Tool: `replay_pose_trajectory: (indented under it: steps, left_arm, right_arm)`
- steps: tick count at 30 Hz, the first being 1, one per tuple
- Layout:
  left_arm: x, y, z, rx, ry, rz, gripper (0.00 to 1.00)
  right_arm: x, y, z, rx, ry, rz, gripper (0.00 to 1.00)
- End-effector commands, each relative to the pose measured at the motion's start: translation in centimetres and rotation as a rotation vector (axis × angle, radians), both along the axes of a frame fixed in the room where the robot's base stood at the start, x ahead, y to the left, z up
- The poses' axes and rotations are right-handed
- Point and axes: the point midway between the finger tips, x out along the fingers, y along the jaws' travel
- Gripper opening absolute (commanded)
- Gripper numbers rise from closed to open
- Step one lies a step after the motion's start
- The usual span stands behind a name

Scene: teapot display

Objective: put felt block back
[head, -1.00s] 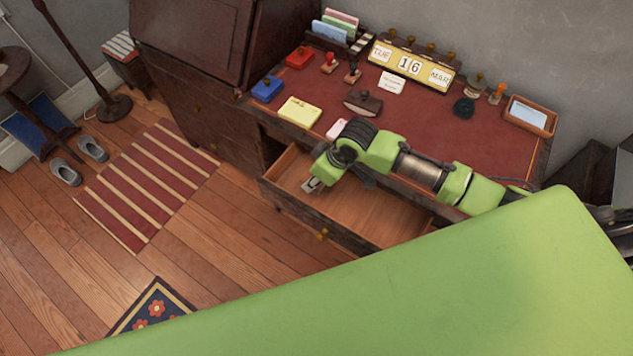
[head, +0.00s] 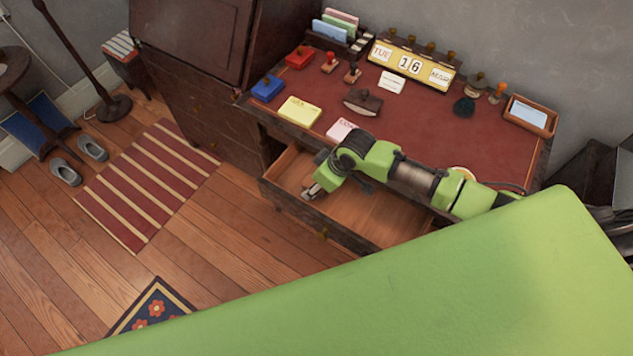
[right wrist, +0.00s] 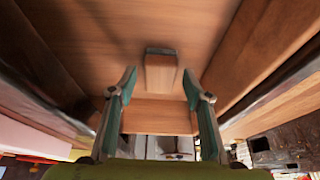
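A wood-coloured block with a dark grey edge (right wrist: 160,72), which may be the felt block, shows in the right wrist view between and just beyond the fingertips. I cannot make it out in the head view. My right gripper (right wrist: 159,78) is open, with gaps on both sides of the block. In the head view my right gripper (head: 311,191) is low at the left end of the open drawer (head: 385,217), and the arm crosses the desk's front edge. My left gripper is not in view.
The red-topped desk (head: 425,130) holds a calendar (head: 411,66), a dark rocker blotter (head: 363,102), a yellow pad (head: 300,110), a blue pad (head: 267,88), a red pad (head: 299,57) and several stamps. A wooden tray (head: 530,115) stands at the right. The drawer's right part looks empty.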

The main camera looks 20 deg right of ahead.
Motion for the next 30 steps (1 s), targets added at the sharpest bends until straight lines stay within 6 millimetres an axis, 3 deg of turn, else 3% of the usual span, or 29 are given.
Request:
replay_pose_trajectory:
  steps: [10, 21, 30]
  left_arm:
    - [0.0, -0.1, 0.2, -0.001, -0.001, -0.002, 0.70]
    - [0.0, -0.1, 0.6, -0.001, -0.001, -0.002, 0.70]
    - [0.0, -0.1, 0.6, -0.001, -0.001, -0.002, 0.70]
  right_arm:
    - [-0.2, -0.2, 1.2, 0.000, -0.002, 0.001, 0.45]
    - [-2.5, -2.0, 8.2, -0.001, -0.003, 0.000, 0.45]
    - [-3.6, -2.8, 11.3, 0.000, 0.000, -0.001, 0.45]
